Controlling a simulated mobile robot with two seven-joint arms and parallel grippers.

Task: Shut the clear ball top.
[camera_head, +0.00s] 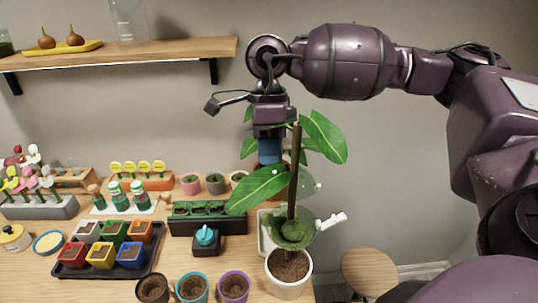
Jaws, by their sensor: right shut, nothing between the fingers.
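A potted plant (293,180) with a brown stem and broad green leaves stands in a white pot (288,285) at the table's right end. Low on its stem sits a clear ball (298,233) with green moss-like filling. A white piece (333,221) sticks out at its right side. I cannot clearly make out the ball's top or how far open it is. My right gripper (270,160) points down above and left of the ball, apart from it, behind the upper leaves. Its blue fingertips look closed, with nothing visible between them. My left gripper is out of view.
A black tray of coloured pots (112,246), a black planter (207,217) and a teal-topped item (205,239) stand left of the plant. Small pots (192,288) line the front. A shelf (130,52) hangs above left. A stool (369,272) stands right.

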